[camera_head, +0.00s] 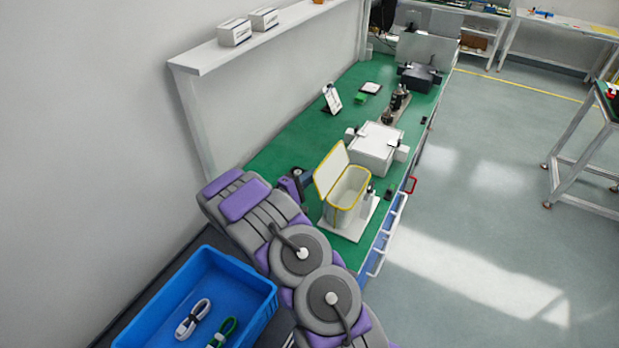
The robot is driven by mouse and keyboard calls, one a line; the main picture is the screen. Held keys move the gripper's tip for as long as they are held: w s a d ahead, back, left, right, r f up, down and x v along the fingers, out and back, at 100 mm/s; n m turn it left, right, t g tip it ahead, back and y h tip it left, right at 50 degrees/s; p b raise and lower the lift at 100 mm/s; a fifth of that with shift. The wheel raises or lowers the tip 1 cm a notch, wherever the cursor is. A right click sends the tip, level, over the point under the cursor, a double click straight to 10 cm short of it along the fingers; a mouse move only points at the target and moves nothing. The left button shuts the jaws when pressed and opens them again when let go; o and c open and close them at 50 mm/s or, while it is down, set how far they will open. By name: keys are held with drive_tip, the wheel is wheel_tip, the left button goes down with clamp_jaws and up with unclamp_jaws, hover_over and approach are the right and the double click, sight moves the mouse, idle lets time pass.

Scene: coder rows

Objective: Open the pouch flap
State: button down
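The pouch (347,201) is a white, box-like container with a yellow rim, on a white base plate (345,229) on the green bench. Its flap (331,170), a white panel edged in yellow, stands raised and tilted to the left, and the pouch's mouth is uncovered. My grey and purple arm fills the lower middle. A dark purple part that looks like my gripper (296,184) shows just left of the flap, partly behind the arm. Its fingers are too small and hidden to read, and I cannot tell whether it touches the flap.
A white box-shaped machine (376,147) stands just behind the pouch on the green bench (290,146). A blue bin (258,320) with coiled cables sits at lower left. A wall with a shelf (265,33) bounds the left.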

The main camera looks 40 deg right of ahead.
drive_tip(key=shift+a+r+p, duration=0.1)
drive_tip(key=shift+r+p, duration=0.05)
drive_tip(key=shift+p, duration=0.2)
drive_tip(key=s+r+m+p, duration=0.1)
drive_tip(key=p, duration=0.3)
drive_tip(key=r+m+p, duration=0.1)
drive_tip(key=m+p, duration=0.1)
drive_tip(key=p, duration=0.1)
drive_tip(key=shift+s+d+y+p, duration=0.3)
drive_tip(key=shift+s+d+p, duration=0.1)
